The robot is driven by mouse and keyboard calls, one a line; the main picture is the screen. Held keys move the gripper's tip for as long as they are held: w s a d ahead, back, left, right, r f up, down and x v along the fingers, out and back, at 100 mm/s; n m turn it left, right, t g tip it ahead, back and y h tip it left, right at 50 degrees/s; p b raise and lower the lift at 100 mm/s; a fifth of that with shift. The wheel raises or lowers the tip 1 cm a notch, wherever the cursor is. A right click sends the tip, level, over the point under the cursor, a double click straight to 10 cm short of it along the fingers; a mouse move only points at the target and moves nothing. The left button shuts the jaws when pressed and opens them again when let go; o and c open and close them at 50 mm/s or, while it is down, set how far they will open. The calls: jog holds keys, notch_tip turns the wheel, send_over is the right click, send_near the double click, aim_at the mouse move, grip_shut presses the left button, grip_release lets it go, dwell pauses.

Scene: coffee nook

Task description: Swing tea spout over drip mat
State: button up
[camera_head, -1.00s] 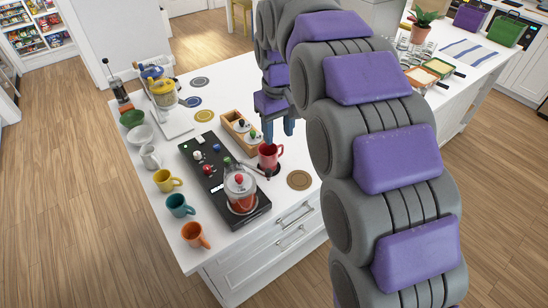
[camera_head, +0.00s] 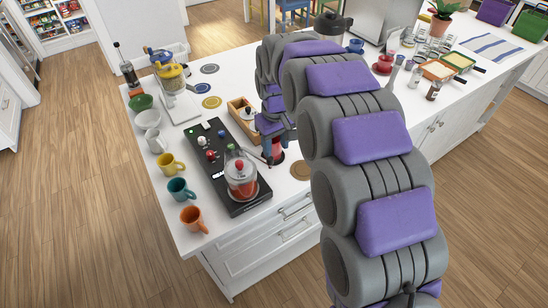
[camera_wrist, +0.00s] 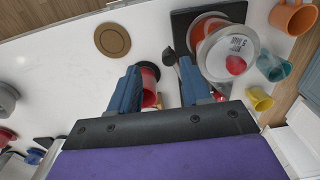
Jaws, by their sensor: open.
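The tea dispenser is a long black base (camera_head: 218,172) with a clear jar of red tea (camera_head: 241,178) at its near end; the jar also shows in the wrist view (camera_wrist: 232,48). A small dark spout (camera_wrist: 169,57) sticks out beside the jar toward a red mug (camera_wrist: 149,86). The mug is by a dark round drip mat (camera_wrist: 152,70), which it partly covers. My gripper (camera_wrist: 158,82) is open, its blue fingers pointing down on either side of the mug and spout. In the head view my gripper (camera_head: 277,148) hides most of the mug; contact cannot be told.
Orange (camera_head: 194,218), teal (camera_head: 180,188) and yellow (camera_head: 170,163) mugs line the counter's left edge. A brown round coaster (camera_head: 300,170) lies right of the mug. A wooden box (camera_head: 243,118) stands behind. The counter's near right corner is bare.

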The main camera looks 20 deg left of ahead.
aim_at(266, 163)
jog(key=a+f, duration=0.1)
jog(key=f, duration=0.1)
jog(key=a+f, duration=0.1)
jog(key=f, duration=0.1)
jog(key=a+f, duration=0.1)
jog(key=f, duration=0.1)
jog(key=shift+b, duration=0.35)
jog(key=shift+d+r, duration=0.15)
jog(key=shift+d, duration=0.45)
jog(key=shift+d+r, duration=0.15)
jog(key=shift+d, duration=0.45)
jog(key=shift+c, duration=0.3)
jog(key=shift+a, duration=0.1)
jog(key=shift+c, duration=1.4)
jog(key=shift+a+f, duration=0.2)
jog(key=shift+a, duration=0.55)
jog(key=c, duration=0.4)
jog(key=shift+d, duration=0.2)
grip_shut()
